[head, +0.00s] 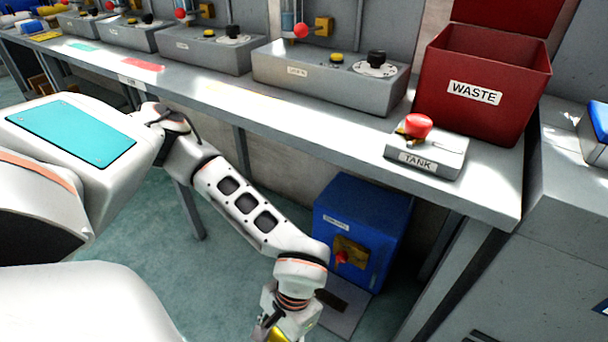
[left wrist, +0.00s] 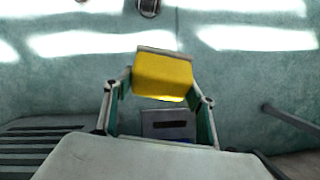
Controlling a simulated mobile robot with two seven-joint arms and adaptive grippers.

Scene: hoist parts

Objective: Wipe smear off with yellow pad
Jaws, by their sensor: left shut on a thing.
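My left gripper (head: 276,330) is low at the bottom edge of the head view, beside the bench and above the floor. It is shut on the yellow pad (left wrist: 162,76), which sits between both fingers in the left wrist view; only a sliver of the pad (head: 279,336) shows in the head view. A grey plate (head: 343,318) with a dark patch (head: 332,300) lies on the floor before the blue box. The plate also shows beyond the fingers in the left wrist view (left wrist: 152,116). I cannot tell whether the dark patch is a smear. My right gripper is out of view.
A blue box (head: 365,215) with a red knob stands under the grey bench (head: 480,185). On the bench are a red WASTE bin (head: 440,100), a TANK switch box (head: 440,160) and several grey stations. Open floor lies left of my forearm.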

